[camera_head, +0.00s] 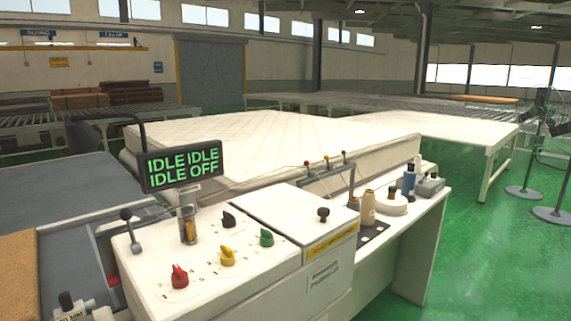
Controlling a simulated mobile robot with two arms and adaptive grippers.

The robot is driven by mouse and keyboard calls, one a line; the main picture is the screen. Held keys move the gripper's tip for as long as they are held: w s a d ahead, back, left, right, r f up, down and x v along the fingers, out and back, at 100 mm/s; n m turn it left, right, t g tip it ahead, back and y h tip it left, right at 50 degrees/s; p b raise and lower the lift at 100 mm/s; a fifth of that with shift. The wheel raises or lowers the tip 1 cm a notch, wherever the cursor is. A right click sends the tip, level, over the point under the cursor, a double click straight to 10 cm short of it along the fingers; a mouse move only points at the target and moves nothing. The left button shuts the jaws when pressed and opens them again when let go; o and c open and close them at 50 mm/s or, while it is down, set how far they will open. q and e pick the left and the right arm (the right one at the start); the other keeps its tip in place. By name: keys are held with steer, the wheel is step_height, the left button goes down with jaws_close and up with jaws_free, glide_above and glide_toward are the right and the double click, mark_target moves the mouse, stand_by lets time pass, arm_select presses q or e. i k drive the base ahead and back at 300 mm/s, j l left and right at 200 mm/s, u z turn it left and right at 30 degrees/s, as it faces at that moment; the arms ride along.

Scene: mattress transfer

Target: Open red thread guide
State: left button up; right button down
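Three small upright posts stand on a frame at the machine's back edge, in front of the mattress. The left one has a red tip and looks like the red thread guide (307,164). The middle one has a yellow-orange tip (326,159) and the right one a dark, perhaps green tip (344,155). They are too small to tell whether any guide is open or shut. A red knob (180,276) sits at the front left of the white control panel (150,262). Neither of my grippers is in view.
Yellow (227,256), green (266,237) and black (229,220) knobs share the panel. A display (182,166) reads IDLE IDLE, IDLE OFF. Thread cones (368,208) and a blue bottle (408,181) stand on the right shelf. A quilted mattress (270,137) lies behind.

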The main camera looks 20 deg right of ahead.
mark_target(306, 162)
steer(key=l+u, duration=0.25)
steer(key=l, duration=2.1)
